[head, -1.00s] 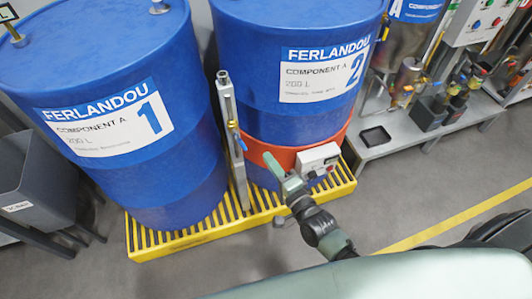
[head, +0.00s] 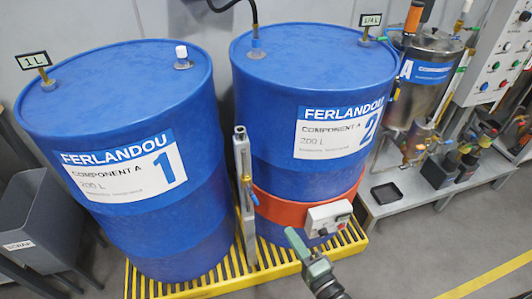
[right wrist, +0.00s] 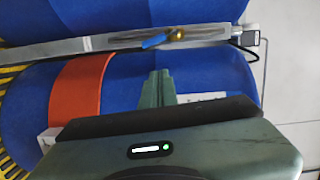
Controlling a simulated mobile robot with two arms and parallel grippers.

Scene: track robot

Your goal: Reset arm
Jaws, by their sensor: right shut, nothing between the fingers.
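My right gripper (head: 296,240) is low in the head view, in front of drum 2, its green fingers closed with nothing between them. In the right wrist view its fingers (right wrist: 157,88) point towards the blue drum and lie together. Blue drum 2 (head: 275,180) has an orange band (head: 283,209) around its lower part with a white control box (head: 328,217) on it. In the head view the gripper is just below and left of this box; I cannot tell whether it touches anything. My left gripper is not in view.
Blue drum 1 (head: 175,232) stands left on the yellow slatted pallet (head: 277,265). A metal tube (head: 243,180) stands upright between the drums. A grey bin (head: 40,215) is at left. A metal bench (head: 400,199) with equipment is at right. Floor at lower right is clear.

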